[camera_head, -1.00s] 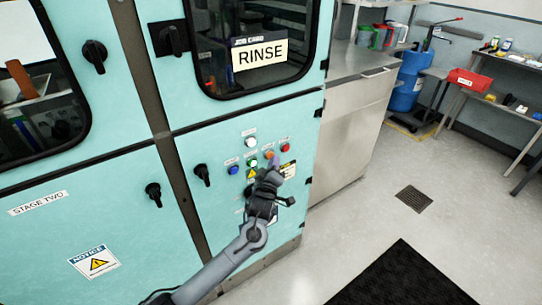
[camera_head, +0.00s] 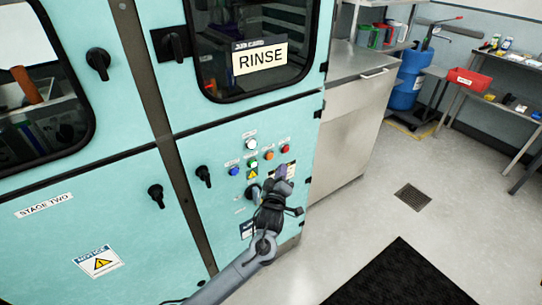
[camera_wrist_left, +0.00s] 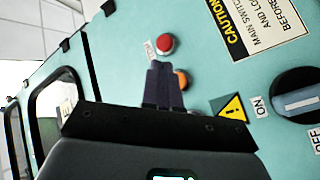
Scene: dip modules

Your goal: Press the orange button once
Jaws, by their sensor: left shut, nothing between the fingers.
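The orange button (camera_head: 269,155) sits on the teal panel in the head view, between the green button (camera_head: 252,164) and the red button (camera_head: 285,148). My left gripper (camera_head: 281,171) is shut and empty, just below and right of the orange button in that view. In the left wrist view the shut fingertips (camera_wrist_left: 161,75) partly cover the orange button (camera_wrist_left: 181,79), and the red button (camera_wrist_left: 165,44) shows beyond them. I cannot tell whether the fingertips touch the panel. My right gripper is in neither view.
A white button (camera_head: 251,144) and a blue button (camera_head: 234,171) are also on the panel. A black rotary switch (camera_wrist_left: 306,98) and a yellow warning triangle (camera_wrist_left: 231,110) are close to the gripper. Black door handles (camera_head: 203,176) stick out to the left.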

